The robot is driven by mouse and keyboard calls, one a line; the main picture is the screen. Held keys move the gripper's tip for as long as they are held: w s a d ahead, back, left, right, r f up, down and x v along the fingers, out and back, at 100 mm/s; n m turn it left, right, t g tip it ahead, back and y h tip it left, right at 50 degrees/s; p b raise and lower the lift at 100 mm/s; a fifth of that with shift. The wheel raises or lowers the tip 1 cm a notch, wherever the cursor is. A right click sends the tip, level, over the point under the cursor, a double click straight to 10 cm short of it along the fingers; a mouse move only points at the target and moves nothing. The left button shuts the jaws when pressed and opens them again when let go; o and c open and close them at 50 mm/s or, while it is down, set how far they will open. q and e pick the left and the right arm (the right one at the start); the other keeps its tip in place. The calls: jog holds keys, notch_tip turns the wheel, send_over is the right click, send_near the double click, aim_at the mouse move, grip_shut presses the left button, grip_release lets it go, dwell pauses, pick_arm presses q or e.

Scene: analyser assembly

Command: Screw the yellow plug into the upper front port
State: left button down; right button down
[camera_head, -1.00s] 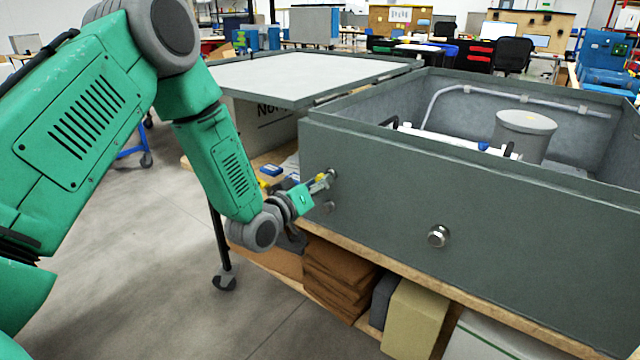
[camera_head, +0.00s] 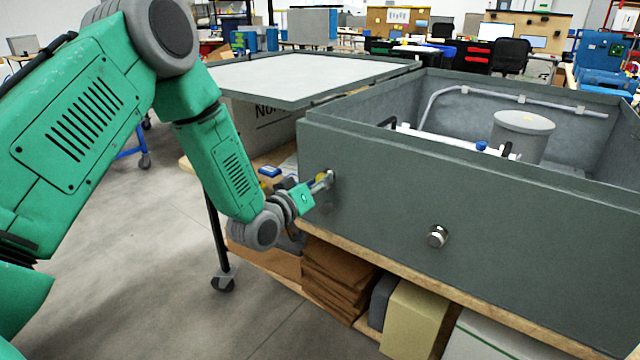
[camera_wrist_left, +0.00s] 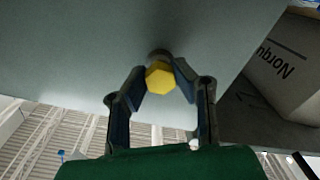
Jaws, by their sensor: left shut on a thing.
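The yellow plug (camera_wrist_left: 160,78) has a hexagonal head and sits between my left fingertips in the left wrist view. In the head view only a small yellow bit (camera_head: 321,178) of it shows. My left gripper (camera_head: 327,181) is shut on the plug, right at the front wall of the grey analyser box (camera_head: 390,190). In the left wrist view the fingers (camera_wrist_left: 158,72) touch the plug from both sides. A dark round port rim (camera_wrist_left: 158,54) shows just behind the plug; how deep the plug sits is hidden. My right gripper is not in view.
A metal fitting (camera_head: 437,236) sticks out of the front wall to the right. The open box holds a grey cylinder (camera_head: 523,135) and a pipe. Brown cartons (camera_head: 335,280) lie below.

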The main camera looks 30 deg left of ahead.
pick_arm(q)
jog(key=shift+w, duration=0.35)
dwell(0.3)
jog(key=m, duration=0.4)
jog(key=shift+d, duration=0.1)
jog(key=m+b, duration=0.1)
jog(key=m, duration=0.1)
jog(key=shift+f+m, duration=0.1)
jog(key=shift+m, duration=0.3)
jog(key=m+b, duration=0.1)
jog(key=m, duration=0.3)
jog(key=shift+m, duration=0.3)
jog(key=m+b, duration=0.3)
jog(key=m, duration=0.5)
jog(key=shift+f+m, duration=0.1)
jog(key=shift+m, duration=0.3)
jog(key=m+b, duration=0.2)
jog(key=shift+m+t, duration=0.3)
jog(key=shift+m, duration=0.1)
jog(key=shift+r+m, duration=0.2)
jog(key=shift+m, duration=0.5)
jog(key=shift+a+r, duration=0.1)
jog(key=shift+a, duration=0.1)
